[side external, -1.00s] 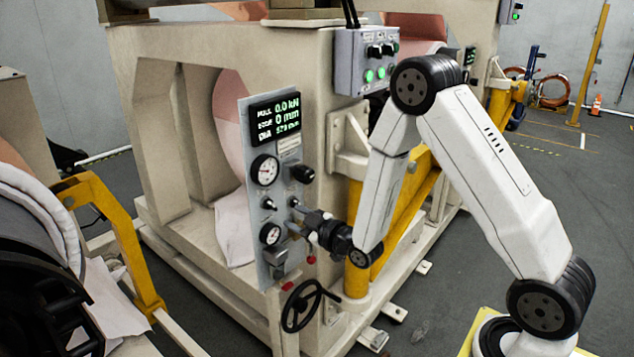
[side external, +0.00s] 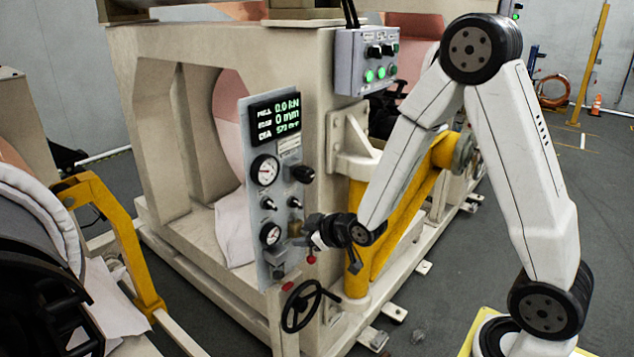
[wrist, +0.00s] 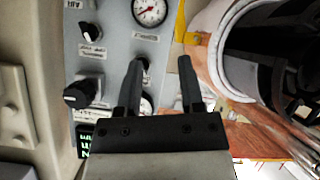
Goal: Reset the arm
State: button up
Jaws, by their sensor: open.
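My gripper (side external: 308,232) is in front of the lower part of a grey control panel (side external: 254,190), with its two dark fingers pointing at the panel. In the wrist view my gripper (wrist: 160,70) is open, with its fingers apart and nothing gripped between them. In the side view a black selector knob (side external: 302,174) sits below the lit display (side external: 274,118). I cannot tell the exact gap between fingertips and panel.
A black handwheel (side external: 303,308) stands below my gripper. A yellow cylinder (side external: 400,225) and beige machine frame (side external: 300,60) are behind the arm. A padded roll (side external: 35,215) stands at left.

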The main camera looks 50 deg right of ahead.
jog(key=s+a+m+g, duration=0.3)
jog(key=s+g, duration=0.6)
jog(key=s, duration=0.7)
jog(key=shift+s+a+r+m, duration=0.15)
jog(key=shift+r+m, duration=0.05)
jog(key=shift+m, duration=0.1)
